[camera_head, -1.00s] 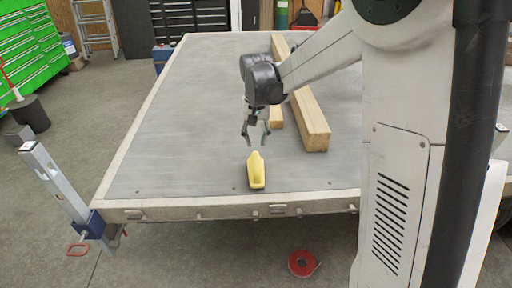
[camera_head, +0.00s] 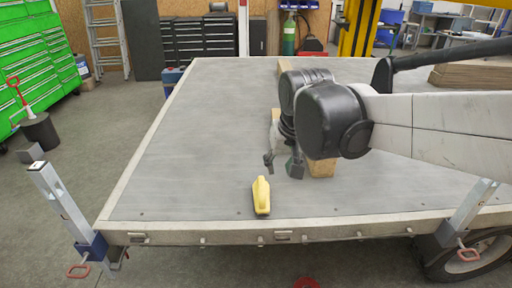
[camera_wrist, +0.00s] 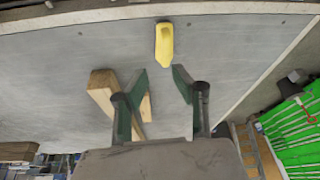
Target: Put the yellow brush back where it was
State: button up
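The yellow brush (camera_head: 261,195) lies on the grey trailer bed (camera_head: 190,150), close to its front edge. It also shows in the wrist view (camera_wrist: 164,42), ahead of the fingertips and apart from them. My gripper (camera_head: 282,168) hangs above the bed, behind the brush and slightly to its right. In the wrist view my gripper (camera_wrist: 160,82) has its two green-grey fingers spread apart, with only bare bed between them.
A wooden beam (camera_head: 322,168) lies on the bed behind my gripper, partly hidden by my arm; beams also show in the wrist view (camera_wrist: 103,92). A metal post (camera_head: 60,200) stands at the left front corner. The left part of the bed is clear.

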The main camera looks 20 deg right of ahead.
jog(key=s+f+n+t, duration=0.1)
jog(key=s+t, duration=0.2)
jog(key=s, duration=0.8)
jog(key=shift+s, duration=0.2)
jog(key=shift+r, duration=0.15)
jog(key=shift+r+p, duration=0.2)
jog(key=shift+p, duration=0.15)
jog(key=shift+c, duration=0.5)
